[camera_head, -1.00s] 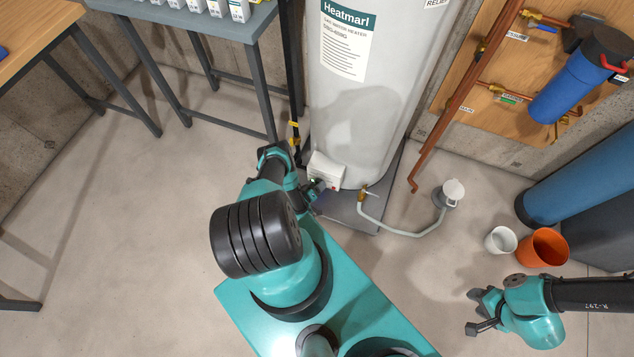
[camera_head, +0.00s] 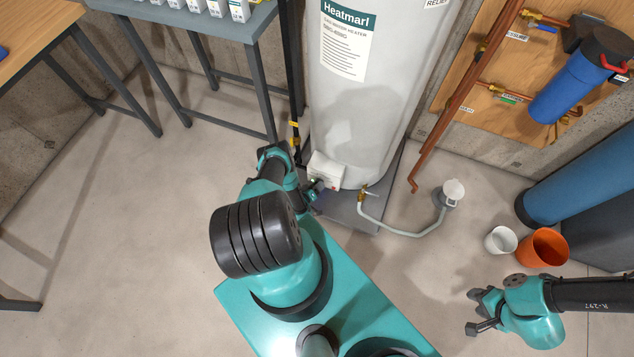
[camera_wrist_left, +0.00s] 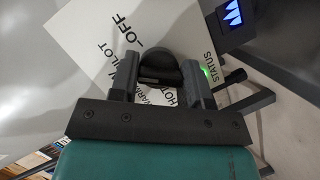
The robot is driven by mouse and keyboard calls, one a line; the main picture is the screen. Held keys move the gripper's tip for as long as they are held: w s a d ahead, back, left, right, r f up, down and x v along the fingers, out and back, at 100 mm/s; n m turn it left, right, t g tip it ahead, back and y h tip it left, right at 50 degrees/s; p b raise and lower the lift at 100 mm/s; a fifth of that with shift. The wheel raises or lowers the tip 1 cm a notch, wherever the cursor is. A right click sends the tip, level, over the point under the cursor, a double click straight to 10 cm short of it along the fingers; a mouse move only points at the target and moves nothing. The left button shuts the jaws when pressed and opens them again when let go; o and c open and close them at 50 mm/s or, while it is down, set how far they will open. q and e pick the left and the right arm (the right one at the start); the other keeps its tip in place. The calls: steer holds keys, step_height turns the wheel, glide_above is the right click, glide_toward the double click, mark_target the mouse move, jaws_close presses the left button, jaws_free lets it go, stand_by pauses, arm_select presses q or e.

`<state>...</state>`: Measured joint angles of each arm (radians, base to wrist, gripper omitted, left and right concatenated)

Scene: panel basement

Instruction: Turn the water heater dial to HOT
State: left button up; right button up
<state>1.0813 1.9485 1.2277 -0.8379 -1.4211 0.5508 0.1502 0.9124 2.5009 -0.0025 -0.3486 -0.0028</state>
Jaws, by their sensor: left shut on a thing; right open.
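The water heater (camera_head: 365,95) is a tall white tank labelled Heatmarl. Its white control box (camera_head: 325,170) is low on the tank's front. In the left wrist view the box face (camera_wrist_left: 85,30) carries the words OFF, PILOT, WARM and HOT around a black dial (camera_wrist_left: 158,68). My left gripper (camera_wrist_left: 155,80) is shut on the dial, one finger on each side. The fingers partly cover the HOT and WARM words, and the dial's pointer cannot be made out. In the head view my left gripper (camera_head: 312,188) is at the box. My right gripper (camera_head: 478,312) is open and empty above the floor at the right.
A white cup (camera_head: 500,241) and an orange bucket (camera_head: 543,249) stand right. A green status light (camera_wrist_left: 205,70) and blue flame window (camera_wrist_left: 231,14) show on the box.

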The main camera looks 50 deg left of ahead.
arm_select(q)
steer(key=shift+n+t+h, duration=0.3)
steer(key=shift+n+t, duration=0.2)
steer(key=shift+n, duration=0.7)
steer(key=shift+n+t, duration=0.8)
steer(key=shift+n, duration=0.7)
steer(key=o, duration=0.9)
steer(key=shift+s, duration=0.1)
steer(key=s, duration=0.5)
steer(key=s+d, duration=0.1)
steer(key=s, duration=1.1)
steer(key=shift+s+d+r, duration=0.1)
steer(key=shift+d+r, duration=0.1)
steer(key=shift+r, duration=0.05)
